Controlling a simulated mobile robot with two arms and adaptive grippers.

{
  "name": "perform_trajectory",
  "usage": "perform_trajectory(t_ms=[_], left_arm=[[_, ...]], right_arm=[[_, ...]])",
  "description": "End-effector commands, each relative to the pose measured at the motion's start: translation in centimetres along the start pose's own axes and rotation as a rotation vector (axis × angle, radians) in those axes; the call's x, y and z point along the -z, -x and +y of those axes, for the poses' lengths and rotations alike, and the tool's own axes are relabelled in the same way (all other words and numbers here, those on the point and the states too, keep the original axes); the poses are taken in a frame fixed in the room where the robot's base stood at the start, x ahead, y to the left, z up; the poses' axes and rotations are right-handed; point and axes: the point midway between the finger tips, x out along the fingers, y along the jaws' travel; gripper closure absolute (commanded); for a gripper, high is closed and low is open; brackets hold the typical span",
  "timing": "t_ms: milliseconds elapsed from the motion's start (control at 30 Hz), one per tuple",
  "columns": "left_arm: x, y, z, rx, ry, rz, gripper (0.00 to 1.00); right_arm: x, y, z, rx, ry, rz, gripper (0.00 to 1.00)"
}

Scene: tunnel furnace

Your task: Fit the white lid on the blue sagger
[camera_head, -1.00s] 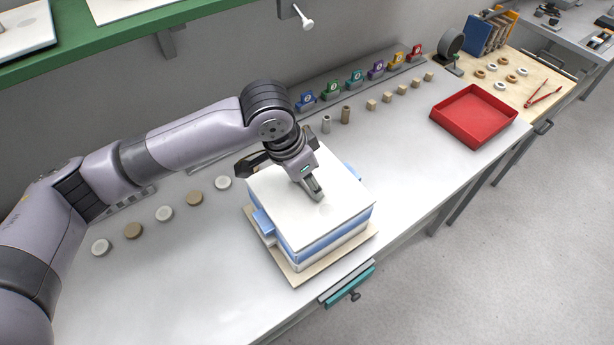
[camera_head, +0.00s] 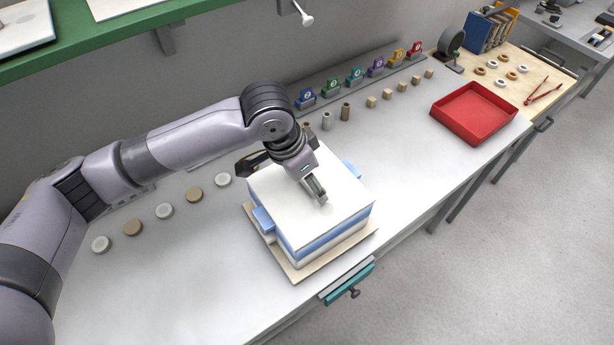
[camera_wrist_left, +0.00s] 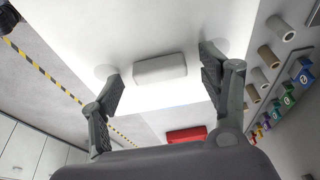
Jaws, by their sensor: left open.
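The white lid (camera_head: 272,205) lies flat as the square top of the stack on the bench. The blue sagger (camera_head: 324,240) shows as a blue band directly below it, with blue tabs at its sides. In the left wrist view the lid (camera_wrist_left: 130,30) carries a pale block-like handle (camera_wrist_left: 160,69). My left gripper (camera_head: 284,180) is over the lid, and its fingers are spread. In the left wrist view, the left gripper (camera_wrist_left: 160,80) has one finger on each side of the handle, apart from it. The arm hides the handle in the head view. My right gripper is not in view.
The stack stands on a beige board (camera_head: 296,272) near the bench's front edge. Several round discs (camera_head: 164,211) lie to the left. Small cylinders (camera_head: 345,112), blocks and coloured tags line the back. A red tray (camera_head: 474,113) is at right. A green shelf (camera_head: 120,35) hangs above.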

Motion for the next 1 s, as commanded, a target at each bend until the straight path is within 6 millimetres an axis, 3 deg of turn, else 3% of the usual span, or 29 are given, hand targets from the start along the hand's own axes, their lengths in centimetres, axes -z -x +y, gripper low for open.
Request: perform_trajectory(t_ms=[267,700,1000], left_arm=[[0.0,1.2,-0.1,0.001,0.000,0.002,0.30],[0.1,9.8,-0.1,0.002,0.000,0.003,0.30],[0.0,12.0,0.0,0.000,0.000,-0.001,0.30]], right_arm=[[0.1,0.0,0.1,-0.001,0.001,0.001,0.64],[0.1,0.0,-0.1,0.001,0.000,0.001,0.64],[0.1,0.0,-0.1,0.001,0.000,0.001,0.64]])
